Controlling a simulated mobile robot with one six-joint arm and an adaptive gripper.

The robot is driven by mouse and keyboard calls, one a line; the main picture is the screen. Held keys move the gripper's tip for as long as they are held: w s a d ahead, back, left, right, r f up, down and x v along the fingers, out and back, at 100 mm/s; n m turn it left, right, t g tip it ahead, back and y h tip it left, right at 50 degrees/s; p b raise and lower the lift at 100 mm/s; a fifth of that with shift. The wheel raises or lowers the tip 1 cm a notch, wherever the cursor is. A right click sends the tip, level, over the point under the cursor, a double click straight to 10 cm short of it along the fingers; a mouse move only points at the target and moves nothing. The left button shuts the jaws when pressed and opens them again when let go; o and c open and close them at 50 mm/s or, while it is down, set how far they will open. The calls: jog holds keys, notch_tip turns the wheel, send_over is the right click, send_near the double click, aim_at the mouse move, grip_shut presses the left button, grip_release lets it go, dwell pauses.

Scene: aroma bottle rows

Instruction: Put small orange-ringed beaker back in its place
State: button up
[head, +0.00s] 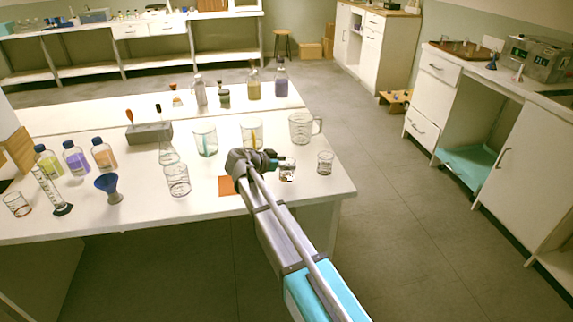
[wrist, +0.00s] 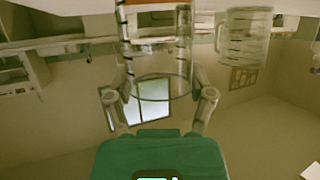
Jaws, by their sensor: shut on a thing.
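My gripper (head: 264,160) is above the near part of the white bench, shut on a small clear beaker (head: 287,171). The beaker is at the gripper's right side in the head view, and its marks are too small to read there. In the wrist view, a clear glass beaker (wrist: 155,75) fills the space between my fingers (wrist: 158,100), with an orange band at the top edge of the picture. Another small beaker (head: 325,163) stands to the right. An orange square mat (head: 227,186) lies on the bench left of the gripper, partly hidden by my arm.
A handled glass jug (head: 301,128) and larger beakers (head: 205,141) stand behind the gripper. A tall glass (head: 177,181), a blue funnel (head: 108,186) and capped bottles (head: 76,158) stand left. The bench's right edge is close to the small beaker.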

jog(key=shift+f, duration=0.2)
jog(key=o, duration=1.2)
jog(key=shift+o, duration=0.2)
jog(key=shift+r, duration=0.2)
jog(key=shift+a+r, duration=0.1)
jog(key=shift+r, duration=0.05)
jog(key=shift+s+a+r, duration=0.15)
jog(key=shift+s+a, duration=0.1)
jog(key=shift+s, duration=0.05)
jog(key=p+v, duration=0.4)
jog(key=v, duration=0.7)
jog(key=shift+d, duration=0.15)
